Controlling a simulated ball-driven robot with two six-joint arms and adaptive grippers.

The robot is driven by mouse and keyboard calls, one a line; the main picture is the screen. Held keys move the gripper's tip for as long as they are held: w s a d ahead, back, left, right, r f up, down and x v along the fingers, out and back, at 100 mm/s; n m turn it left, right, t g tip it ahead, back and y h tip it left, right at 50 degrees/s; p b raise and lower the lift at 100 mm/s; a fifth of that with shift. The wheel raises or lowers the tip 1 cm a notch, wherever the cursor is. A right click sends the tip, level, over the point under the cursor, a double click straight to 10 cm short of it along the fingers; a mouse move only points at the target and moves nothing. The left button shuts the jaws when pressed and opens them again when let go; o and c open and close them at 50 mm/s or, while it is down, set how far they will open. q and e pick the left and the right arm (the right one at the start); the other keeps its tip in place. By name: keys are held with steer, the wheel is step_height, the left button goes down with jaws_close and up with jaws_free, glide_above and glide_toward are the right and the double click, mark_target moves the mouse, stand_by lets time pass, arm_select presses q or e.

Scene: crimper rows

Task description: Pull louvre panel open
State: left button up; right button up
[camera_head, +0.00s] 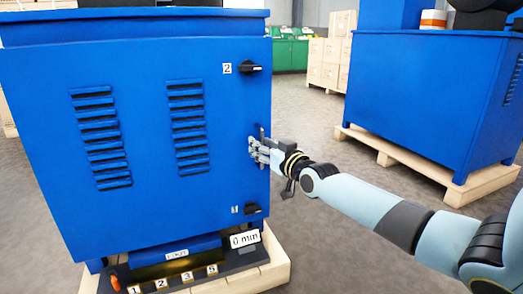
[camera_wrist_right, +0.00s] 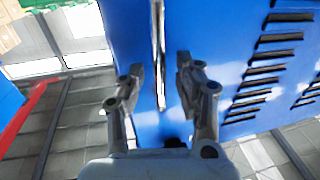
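The blue louvre panel (camera_head: 145,150) forms the front of the cabinet at left, with two columns of dark slots. It looks closed. A black latch (camera_head: 252,68) marked 2 sits at its upper right, and another black latch (camera_head: 253,209) sits at its lower right. My right gripper (camera_head: 254,147) is at the panel's right edge, by a slim upright handle (camera_head: 261,131). In the right wrist view the gripper (camera_wrist_right: 162,80) is open, with its fingers on either side of the shiny handle (camera_wrist_right: 159,50) and gaps showing. The left gripper is out of view.
The cabinet stands on a wooden pallet (camera_head: 275,262), with a dark numbered tray (camera_head: 222,262) below the panel. A second blue cabinet (camera_head: 425,95) on a pallet stands at right. Grey floor is clear between the cabinets. Wooden boxes (camera_head: 328,62) stand behind.

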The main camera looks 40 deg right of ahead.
steer(key=shift+w, duration=0.25)
jaws_close()
stand_by(0.5)
